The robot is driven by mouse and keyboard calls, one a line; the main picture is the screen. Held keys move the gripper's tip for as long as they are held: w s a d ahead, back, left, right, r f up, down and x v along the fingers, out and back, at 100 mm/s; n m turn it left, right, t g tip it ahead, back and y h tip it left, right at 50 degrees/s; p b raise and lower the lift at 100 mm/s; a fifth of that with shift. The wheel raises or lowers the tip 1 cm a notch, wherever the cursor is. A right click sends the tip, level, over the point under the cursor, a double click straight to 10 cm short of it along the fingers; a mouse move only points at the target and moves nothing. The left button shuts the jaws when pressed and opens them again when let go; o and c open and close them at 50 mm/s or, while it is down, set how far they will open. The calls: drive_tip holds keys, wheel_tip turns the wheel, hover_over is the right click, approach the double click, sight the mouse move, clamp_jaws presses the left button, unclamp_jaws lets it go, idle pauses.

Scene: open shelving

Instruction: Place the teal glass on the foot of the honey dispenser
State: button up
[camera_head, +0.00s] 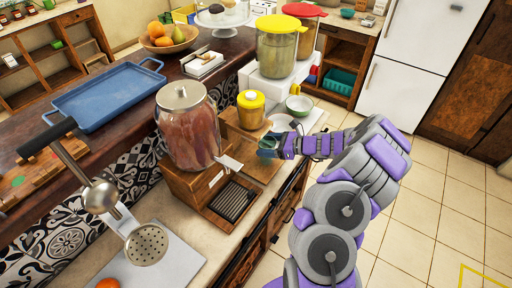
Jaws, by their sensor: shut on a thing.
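My gripper (277,146) reaches in from the right and is shut on the teal glass (266,142), of which only a small dark teal part shows. The rest of the glass is hidden by the fingers. The small amber jar with a yellow lid (251,110), which looks like the honey dispenser, stands just left of and behind the gripper on a wooden stand. Its wooden foot (250,164) reaches forward, below and left of the glass. I cannot tell whether the glass touches it.
A larger dispenser with a reddish jar (189,128) and slatted drip tray (234,201) stands to the left. Tiled floor lies right.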

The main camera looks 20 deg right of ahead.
sight(260, 143)
drive_tip(key=shift+w+a, duration=0.15)
drive_tip(key=shift+w, duration=0.2)
drive_tip(key=w+a, duration=0.1)
drive_tip(key=w+a+b, duration=0.1)
drive_tip(key=a, duration=0.1)
drive_tip(key=shift+w+a+f, duration=0.1)
drive_tip(key=shift+w+a, duration=0.05)
drive_tip(key=shift+a, duration=0.1)
drive_tip(key=shift+f+b, duration=0.35)
drive_tip(key=shift+f, duration=0.35)
drive_tip(key=shift+d+r, duration=0.1)
drive_tip(key=shift+d, duration=0.05)
drive_tip(key=shift+d, duration=0.15)
drive_tip(key=o, duration=0.7)
drive_tip(key=shift+d+f, duration=0.1)
drive_tip(key=shift+f, duration=0.1)
drive_tip(key=o, duration=0.3)
drive_tip(key=shift+o, duration=0.6)
drive_tip(key=shift+a, duration=0.25)
